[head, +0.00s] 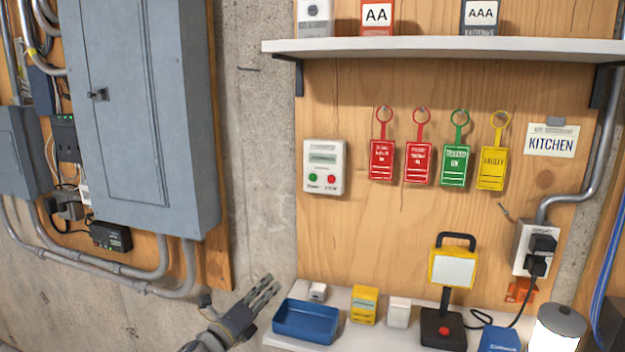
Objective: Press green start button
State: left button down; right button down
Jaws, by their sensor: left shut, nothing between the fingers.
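A small white control box (324,151) is fixed to the wooden board, below the shelf and left of the hanging tags. It has a small display near its top. The green start button (312,177) is at its lower left, and a red button (331,179) is beside it on the right. My left gripper (270,285) is low in the view, in front of the concrete wall and next to the blue tray. It is shut and empty, below and left of the control box and apart from it. My right gripper is not in view.
A white shelf (450,48) juts out above the box. Red, green and yellow tags (455,165) hang to its right. Below, a ledge holds a blue tray (305,321), small boxes and a yellow work lamp (454,268). A grey electrical panel (140,110) stands at left.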

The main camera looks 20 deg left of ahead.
aim_at(313, 177)
pick_arm(q)
jog(key=s+d+r+m+h, duration=0.2)
jog(key=r+m, duration=0.4)
jog(key=r, duration=0.3)
jog(key=s+d+r+m+h, duration=0.3)
jog(key=r+m, duration=0.3)
jog(key=r, duration=0.3)
jog(key=s+d+r+m+h, duration=0.3)
jog(key=r+m+h, duration=0.2)
jog(key=r, duration=0.4)
jog(key=shift+d+r+m+g, duration=0.3)
jog(key=shift+m+g, duration=0.1)
jog(key=w, duration=0.8)
jog(key=shift+w+d, duration=0.2)
jog(key=shift+w, duration=0.15)
jog(key=shift+w, duration=0.1)
